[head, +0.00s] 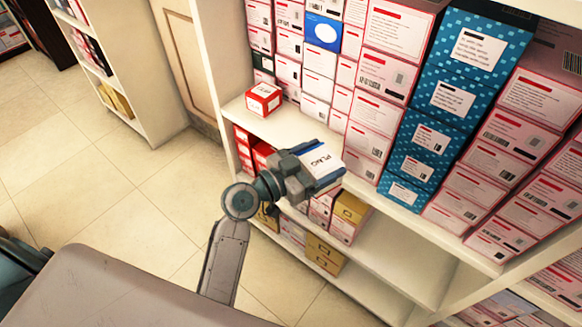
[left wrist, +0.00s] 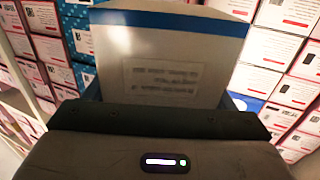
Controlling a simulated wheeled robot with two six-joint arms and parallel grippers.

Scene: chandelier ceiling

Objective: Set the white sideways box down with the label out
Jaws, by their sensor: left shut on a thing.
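A white box with a blue edge (head: 318,158) is held in my left gripper (head: 308,175) in front of the shelf unit. Dark lettering shows on its upper face in the head view. In the left wrist view the white box (left wrist: 170,70) fills the middle, with a pale framed text panel on the face toward the camera and a blue stripe along its top edge. My left gripper is shut on it; its fingertips are mostly hidden there. I cannot tell whether the box touches the shelf. My right gripper is not in view.
A small red and white box (head: 264,99) sits alone at the left of the shelf board (head: 290,124), with bare board beside it. Stacked white-pink boxes (head: 386,75) and blue dotted boxes (head: 452,95) stand behind and right. A lower shelf (head: 400,270) has free room.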

